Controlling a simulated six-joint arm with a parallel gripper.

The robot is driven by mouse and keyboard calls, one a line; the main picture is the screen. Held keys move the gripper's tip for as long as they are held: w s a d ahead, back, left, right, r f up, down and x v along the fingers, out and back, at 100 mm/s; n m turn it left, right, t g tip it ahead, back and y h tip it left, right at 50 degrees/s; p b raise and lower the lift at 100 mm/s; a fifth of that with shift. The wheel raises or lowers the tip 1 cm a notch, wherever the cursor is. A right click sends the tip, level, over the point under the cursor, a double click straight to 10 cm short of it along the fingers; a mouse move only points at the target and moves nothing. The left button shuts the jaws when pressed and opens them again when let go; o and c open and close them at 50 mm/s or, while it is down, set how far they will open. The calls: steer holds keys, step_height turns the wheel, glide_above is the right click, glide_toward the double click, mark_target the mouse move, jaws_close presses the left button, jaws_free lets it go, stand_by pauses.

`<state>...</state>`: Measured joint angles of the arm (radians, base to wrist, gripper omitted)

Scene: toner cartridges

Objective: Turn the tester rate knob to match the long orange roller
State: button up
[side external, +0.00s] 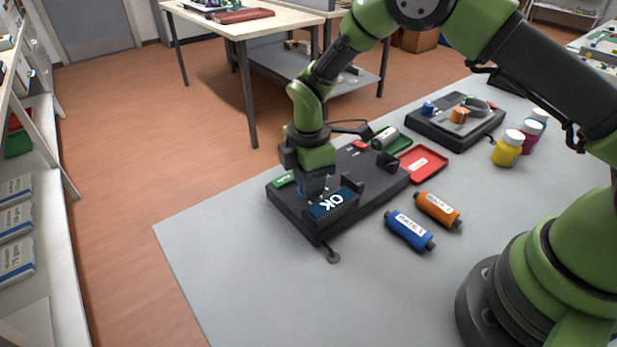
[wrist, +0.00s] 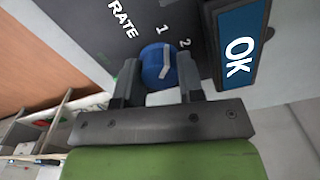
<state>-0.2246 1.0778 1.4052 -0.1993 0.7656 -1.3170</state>
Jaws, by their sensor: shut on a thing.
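The tester (side external: 371,187) is a dark box on the grey table, with a lit display (side external: 331,203) reading "OK". The blue rate knob (wrist: 157,64) shows in the wrist view beside the word "RATE" and the marks "1" and "2". Its light pointer is angled toward the marks; I cannot tell exactly which one it meets. My gripper (wrist: 158,76) is shut on the knob, one finger on each side. In the side view my gripper (side external: 314,190) hides most of the knob. An orange roller (side external: 438,209) and a blue roller (side external: 410,230), both labelled, lie in front of the tester.
A red tray (side external: 422,164) and a green tray (side external: 401,139) lie beside the tester. Another dark device (side external: 456,121) and yellow, magenta and blue bottles (side external: 508,149) stand farther back. The table's front left is clear.

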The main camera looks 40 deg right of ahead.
steer(key=m, duration=0.4)
steer(key=shift+m, duration=0.3)
steer(key=m, duration=0.3)
steer(key=shift+m, duration=0.4)
steer(key=m, duration=0.3)
steer(key=shift+m, duration=2)
steer(key=shift+r, duration=0.1)
steer(key=o, duration=0.6)
steer(key=shift+o, duration=0.2)
step_height(320, 180, up, 10)
